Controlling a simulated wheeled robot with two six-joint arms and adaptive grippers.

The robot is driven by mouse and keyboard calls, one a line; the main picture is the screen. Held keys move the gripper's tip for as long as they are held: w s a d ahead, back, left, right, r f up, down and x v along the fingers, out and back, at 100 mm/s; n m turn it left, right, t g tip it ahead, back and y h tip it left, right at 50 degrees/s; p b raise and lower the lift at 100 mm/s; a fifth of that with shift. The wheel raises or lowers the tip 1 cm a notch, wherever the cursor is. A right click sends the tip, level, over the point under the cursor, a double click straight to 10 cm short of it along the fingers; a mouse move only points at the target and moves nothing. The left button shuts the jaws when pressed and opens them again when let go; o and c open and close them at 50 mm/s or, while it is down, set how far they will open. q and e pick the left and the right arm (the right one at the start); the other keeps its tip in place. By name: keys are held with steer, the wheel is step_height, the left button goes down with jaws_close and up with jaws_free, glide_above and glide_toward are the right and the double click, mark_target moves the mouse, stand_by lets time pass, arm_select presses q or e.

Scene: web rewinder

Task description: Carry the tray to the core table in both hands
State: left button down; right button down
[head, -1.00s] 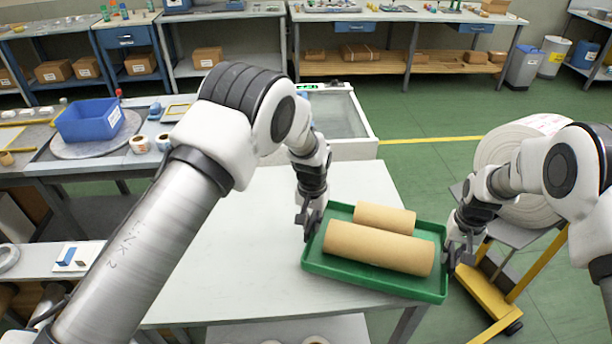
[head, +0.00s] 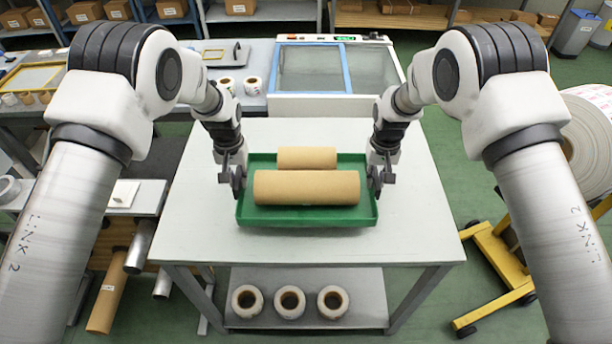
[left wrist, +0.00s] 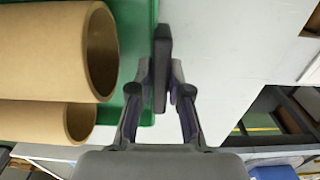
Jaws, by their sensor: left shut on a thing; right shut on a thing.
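The green tray (head: 306,217) is level over a pale grey table (head: 410,225), near its middle. I cannot tell whether it rests on the top or hangs just above. A longer cardboard core (head: 306,188) lies in front of a shorter one (head: 306,158) in the tray. My left gripper (head: 237,180) is shut on the tray's left side and my right gripper (head: 376,178) on its right side. The left wrist view shows the left fingers (left wrist: 160,85) closed around a dark upright grip beside the tray's green edge (left wrist: 138,30).
Three white rolls (head: 289,302) sit on the table's lower shelf. A machine with a glass top (head: 312,70) stands behind the table. A yellow stand (head: 490,265) with a large roll (head: 592,130) is at right. A side bench (head: 145,195) is at left. The tabletop around the tray is clear.

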arm_select(q)
steer(key=shift+f, duration=0.1)
arm_select(e)
steer(key=shift+f, duration=0.1)
